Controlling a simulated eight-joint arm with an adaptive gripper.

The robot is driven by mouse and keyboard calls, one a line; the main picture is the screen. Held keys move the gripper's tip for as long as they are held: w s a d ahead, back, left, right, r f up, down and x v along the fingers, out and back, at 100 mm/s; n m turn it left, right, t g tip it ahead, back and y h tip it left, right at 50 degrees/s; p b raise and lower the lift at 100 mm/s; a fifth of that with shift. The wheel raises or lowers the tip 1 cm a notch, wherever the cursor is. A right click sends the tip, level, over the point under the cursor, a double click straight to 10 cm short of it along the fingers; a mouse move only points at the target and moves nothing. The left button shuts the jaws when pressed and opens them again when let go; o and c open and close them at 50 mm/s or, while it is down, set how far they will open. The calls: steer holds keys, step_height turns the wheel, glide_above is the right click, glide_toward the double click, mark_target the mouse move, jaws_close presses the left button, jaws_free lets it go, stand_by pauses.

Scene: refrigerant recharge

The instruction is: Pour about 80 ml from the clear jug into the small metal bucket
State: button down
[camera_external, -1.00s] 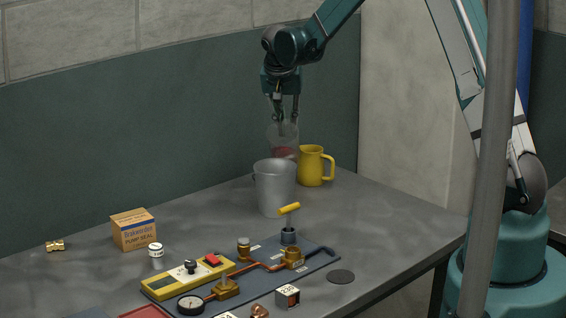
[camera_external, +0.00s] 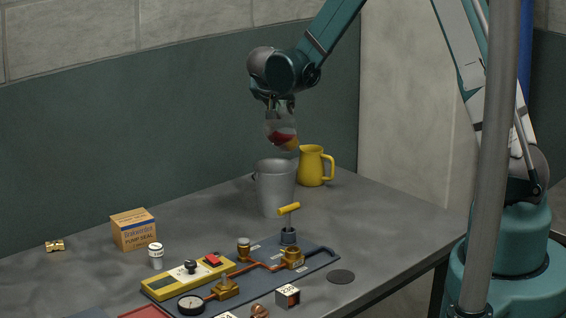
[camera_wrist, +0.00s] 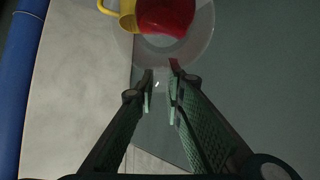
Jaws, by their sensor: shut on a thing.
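The clear jug (camera_external: 270,128) hangs in the air just above the small metal bucket (camera_external: 275,192), with red liquid (camera_external: 285,137) in its lower part. It looks tilted; no falling stream is visible. My gripper (camera_external: 281,101) is shut on the jug from above. In the wrist view my fingertips (camera_wrist: 160,78) close on the jug's near edge, and the jug's clear wall (camera_wrist: 202,40) and red liquid (camera_wrist: 165,15) show beyond them. The bucket stands upright on the table; its inside is hidden from the external view.
A yellow pitcher (camera_external: 312,167) stands close behind the bucket at right. A dark panel with pipes and a T-handle valve (camera_external: 289,222) lies in front. A cardboard box (camera_external: 134,230) and a white canister (camera_external: 155,256) stand at left. The table's right side is mostly clear.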

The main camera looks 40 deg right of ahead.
mark_target(282, 109)
steer(key=shift+s+a+t+h+b, duration=0.4)
steer(key=shift+a+t+h+b, duration=0.25)
steer(key=shift+h, duration=0.15)
steer(key=shift+s+a+r, duration=0.1)
steer(key=shift+r, duration=0.05)
steer(key=shift+s+a+r+t+h+b, duration=0.45)
steer(key=shift+s+a+r+h+b, duration=0.05)
steer(key=shift+a+h, duration=0.2)
stand_by(2.1)
steer(key=shift+d, duration=0.1)
steer(key=shift+w+d+r+p, duration=0.1)
steer(key=shift+w+d+p, duration=0.05)
steer(key=shift+p, duration=0.2)
steer(key=shift+w+d+f+g+y, duration=0.5)
steer(key=shift+d+f+y, duration=0.1)
steer(key=shift+y, duration=0.1)
steer(key=shift+w+d+r+g+y+p, duration=0.1)
steer(key=shift+w+d+g+y+p, duration=0.1)
steer(key=shift+d+g+y+p, duration=0.4)
steer(key=shift+w+a, duration=0.1)
steer(key=shift+a, duration=0.1)
